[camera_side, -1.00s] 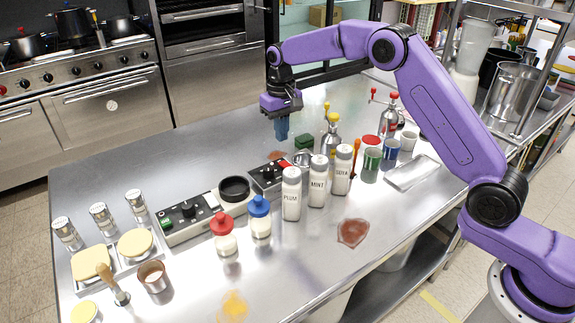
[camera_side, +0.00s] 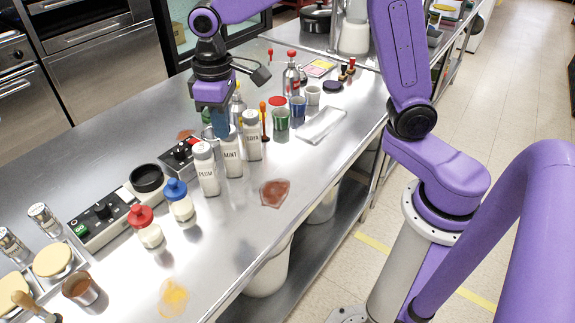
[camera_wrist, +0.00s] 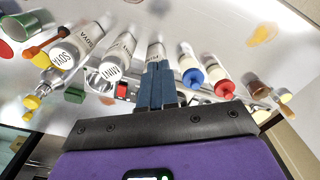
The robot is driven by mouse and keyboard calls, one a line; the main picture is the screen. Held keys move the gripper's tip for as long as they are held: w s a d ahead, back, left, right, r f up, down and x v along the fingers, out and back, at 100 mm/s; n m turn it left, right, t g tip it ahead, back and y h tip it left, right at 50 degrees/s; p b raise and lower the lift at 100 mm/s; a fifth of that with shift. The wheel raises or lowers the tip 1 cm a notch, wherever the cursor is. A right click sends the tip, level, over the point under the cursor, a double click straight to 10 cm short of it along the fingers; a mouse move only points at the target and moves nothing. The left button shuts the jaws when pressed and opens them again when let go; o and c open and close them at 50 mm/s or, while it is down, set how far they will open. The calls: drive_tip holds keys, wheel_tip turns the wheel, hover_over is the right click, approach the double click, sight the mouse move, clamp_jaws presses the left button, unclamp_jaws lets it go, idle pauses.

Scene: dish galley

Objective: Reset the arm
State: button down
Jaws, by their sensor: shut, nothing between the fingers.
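My gripper (camera_side: 220,132) is shut and empty, with its blue fingers together, pointing down over the steel table (camera_side: 95,148). In the side view the fingers appear just behind the white bottles labelled PLUM (camera_side: 207,172), MINT (camera_side: 231,158) and SOYA (camera_side: 251,137). I cannot tell the exact gap to them. In the wrist view the shut fingers (camera_wrist: 160,85) show in the middle, overlapping the lower part of one white bottle (camera_wrist: 155,48). The gripper hides part of a yellow-topped dispenser behind it.
Red-capped (camera_side: 146,228) and blue-capped (camera_side: 179,202) shakers stand front left of the bottles. Green (camera_side: 280,125) and blue (camera_side: 298,107) cups and a clear tray (camera_side: 321,124) lie to the right.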

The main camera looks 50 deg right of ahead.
drive_tip(key=s+d+f+n, duration=0.1)
drive_tip(key=s+d+n, duration=0.2)
drive_tip(key=s, duration=0.9)
drive_tip(key=s+d+f+n, duration=0.1)
drive_tip(key=s+d+n, duration=0.2)
drive_tip(key=s+d, duration=0.5)
drive_tip(key=s, duration=0.5)
drive_tip(key=shift+s+n, duration=0.15)
drive_tip(key=shift+n, duration=0.15)
